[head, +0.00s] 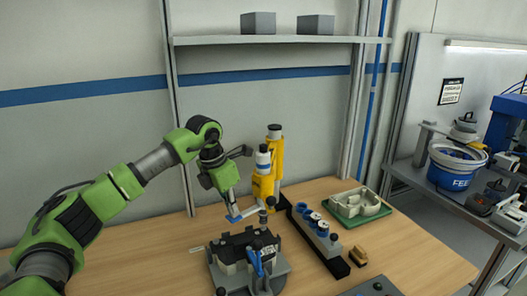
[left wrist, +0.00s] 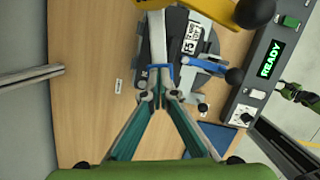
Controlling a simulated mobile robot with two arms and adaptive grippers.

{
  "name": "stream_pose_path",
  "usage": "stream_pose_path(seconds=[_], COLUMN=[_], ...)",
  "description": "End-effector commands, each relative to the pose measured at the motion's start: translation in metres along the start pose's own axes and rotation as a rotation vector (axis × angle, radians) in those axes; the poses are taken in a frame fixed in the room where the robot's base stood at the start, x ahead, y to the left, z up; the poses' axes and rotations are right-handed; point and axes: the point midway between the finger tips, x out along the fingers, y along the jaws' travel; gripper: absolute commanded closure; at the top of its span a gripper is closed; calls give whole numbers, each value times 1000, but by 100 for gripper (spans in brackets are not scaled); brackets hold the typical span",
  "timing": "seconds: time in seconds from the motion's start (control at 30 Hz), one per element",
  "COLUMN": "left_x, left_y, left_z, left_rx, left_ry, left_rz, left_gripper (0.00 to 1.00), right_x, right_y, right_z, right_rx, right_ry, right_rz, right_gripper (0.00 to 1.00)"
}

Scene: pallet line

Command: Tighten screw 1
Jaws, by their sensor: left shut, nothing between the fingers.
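My left gripper (head: 232,209) is over the table behind the round grey fixture (head: 276,276). In the left wrist view its fingertips (left wrist: 160,97) are together, with nothing clearly between them. A pale bar (left wrist: 157,38) with a blue end lies at the fingertips. In the head view its blue end (head: 234,218) shows just under the gripper, beside the yellow tool stand (head: 264,186). The fixture carries a black part with a white label (head: 262,246) and a blue clamp lever (head: 256,262). I cannot make out screw 1. My right gripper does not show clearly.
A dark rack with blue and white caps (head: 314,220) stands right of the fixture. A green tray (head: 376,215) holds a pale housing. The control box (left wrist: 250,92) shows READY.

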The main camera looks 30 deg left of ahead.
Motion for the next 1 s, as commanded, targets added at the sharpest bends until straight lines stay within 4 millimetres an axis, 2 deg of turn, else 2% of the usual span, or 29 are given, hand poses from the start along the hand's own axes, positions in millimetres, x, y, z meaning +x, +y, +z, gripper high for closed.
stream_pose_path(seconds=[0.63, 1.0], left_x=[29, 31], left_y=[-1, -1], left_z=[-9, -10], left_rx=[1, 1], left_ry=[7, 9], left_rz=[-2, -3], left_gripper=[100, 100], right_x=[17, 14], right_y=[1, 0], right_z=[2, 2], right_rx=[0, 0], right_ry=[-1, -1], right_rz=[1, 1], right_gripper=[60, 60])
